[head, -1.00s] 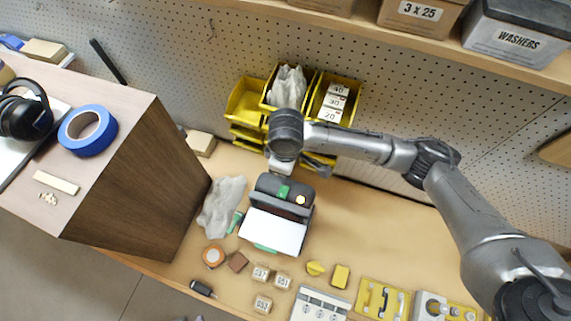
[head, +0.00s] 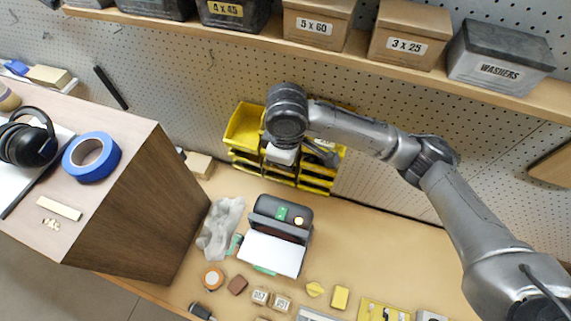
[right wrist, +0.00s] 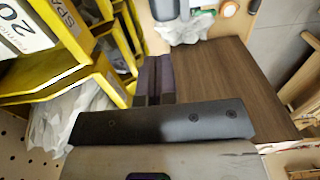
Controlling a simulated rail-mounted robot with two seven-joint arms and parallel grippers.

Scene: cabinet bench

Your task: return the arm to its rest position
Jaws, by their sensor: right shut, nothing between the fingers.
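My right arm (head: 360,135) reaches in from the right in the head view. Its wrist is in front of the yellow bins (head: 243,128) at the pegboard, and it hides part of them. My right gripper shows in the right wrist view (right wrist: 154,80), its two dark fingers together with nothing between them. It is beside the yellow bins there, with the brown cabinet side beyond. In the head view the fingertips are mostly hidden by the wrist. My left gripper is in neither view.
A wooden cabinet (head: 140,200) stands at the left with blue tape (head: 91,157) and headphones (head: 27,140) on top. A shelf with boxes (head: 410,40) runs above the arm. A black device with a white sheet (head: 270,252) sits on the bench.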

